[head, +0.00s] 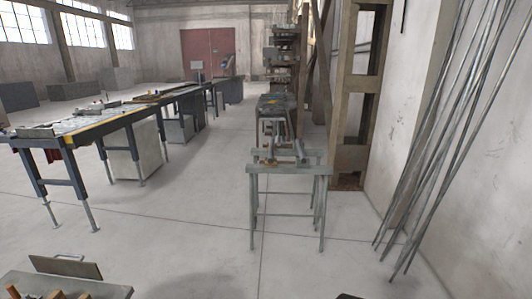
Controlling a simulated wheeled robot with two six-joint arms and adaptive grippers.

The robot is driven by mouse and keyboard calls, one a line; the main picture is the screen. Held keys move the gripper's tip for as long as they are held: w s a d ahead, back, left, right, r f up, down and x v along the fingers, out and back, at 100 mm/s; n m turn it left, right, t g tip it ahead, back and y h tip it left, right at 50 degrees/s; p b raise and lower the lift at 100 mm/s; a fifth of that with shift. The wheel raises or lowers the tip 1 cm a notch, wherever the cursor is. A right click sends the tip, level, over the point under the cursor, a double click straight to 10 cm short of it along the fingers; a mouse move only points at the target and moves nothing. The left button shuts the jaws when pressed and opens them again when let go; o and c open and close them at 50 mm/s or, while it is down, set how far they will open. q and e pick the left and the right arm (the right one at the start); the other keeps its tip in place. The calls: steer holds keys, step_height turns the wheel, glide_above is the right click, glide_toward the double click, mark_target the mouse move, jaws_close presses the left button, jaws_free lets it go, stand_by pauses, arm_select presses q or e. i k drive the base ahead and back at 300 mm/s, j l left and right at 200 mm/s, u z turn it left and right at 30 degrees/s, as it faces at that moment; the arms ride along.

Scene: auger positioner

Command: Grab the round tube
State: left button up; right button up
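Several long, thin grey metal tubes (434,140) lean against the white wall at the right, with their lower ends on the floor. A short grey cylindrical piece (300,150) sits tilted on top of a pale green metal stand (290,169) near the middle. I cannot tell which of these is the round tube. Neither gripper can be made out. Small dark shapes at the bottom edge are cut off and too small to identify.
A long workbench (88,124) with dark legs stands at the left. Machinery (284,62) stands behind the green stand, beside a tall brown metal column (350,110). A grey surface with an upright plate (66,267) is at the bottom left.

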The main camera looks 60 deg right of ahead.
mark_target(270, 158)
steer(key=z, duration=1.9)
